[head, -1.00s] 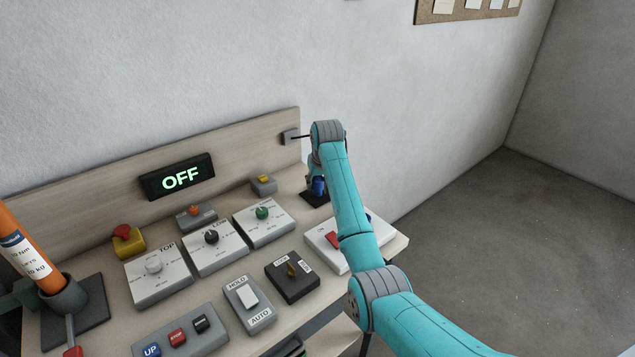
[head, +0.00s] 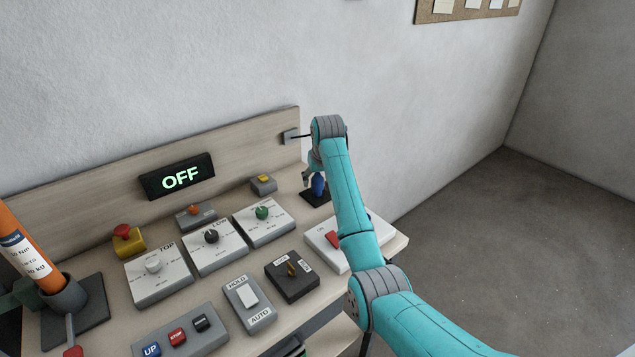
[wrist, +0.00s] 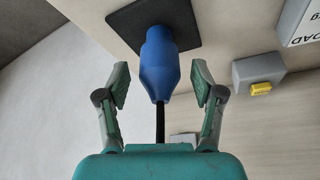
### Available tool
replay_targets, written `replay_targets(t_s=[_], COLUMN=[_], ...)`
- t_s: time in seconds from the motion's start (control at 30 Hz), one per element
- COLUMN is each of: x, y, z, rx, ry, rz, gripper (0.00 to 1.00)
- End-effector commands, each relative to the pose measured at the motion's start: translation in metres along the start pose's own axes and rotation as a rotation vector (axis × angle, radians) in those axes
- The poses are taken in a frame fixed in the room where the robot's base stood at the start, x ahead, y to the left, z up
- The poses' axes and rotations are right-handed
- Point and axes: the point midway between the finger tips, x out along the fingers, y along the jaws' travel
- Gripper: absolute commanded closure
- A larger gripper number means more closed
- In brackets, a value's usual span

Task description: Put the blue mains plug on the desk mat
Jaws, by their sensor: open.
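The blue mains plug (wrist: 158,68) stands on a dark square desk mat (wrist: 189,25) in the wrist view, its black cable running down between my fingers. In the head view the plug (head: 318,185) is partly hidden by my arm, over the dark mat (head: 312,198) at the desk's far right. My gripper (wrist: 161,85) is open, with one green finger on each side of the plug and a gap to each. In the head view my gripper (head: 309,177) shows only in part beside the plug.
A grey box with a yellow button (head: 263,184) stands left of the mat. A white switch box (head: 330,241) lies in front, partly under my arm. A grey wall socket (head: 290,136) is on the backboard. Dial panels (head: 213,246) fill the middle of the desk.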

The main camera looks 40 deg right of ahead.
Motion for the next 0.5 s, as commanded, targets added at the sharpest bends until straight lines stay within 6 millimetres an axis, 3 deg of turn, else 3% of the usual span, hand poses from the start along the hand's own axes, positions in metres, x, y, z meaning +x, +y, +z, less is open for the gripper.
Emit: replay_targets(t_s=[0.3,0.5], x=[-0.065,-0.093], y=[0.000,0.000], z=[-0.001,0.000], rx=[0.000,0.000], ry=[0.005,0.002], rz=[0.000,0.000], gripper=[0.33,0.33])
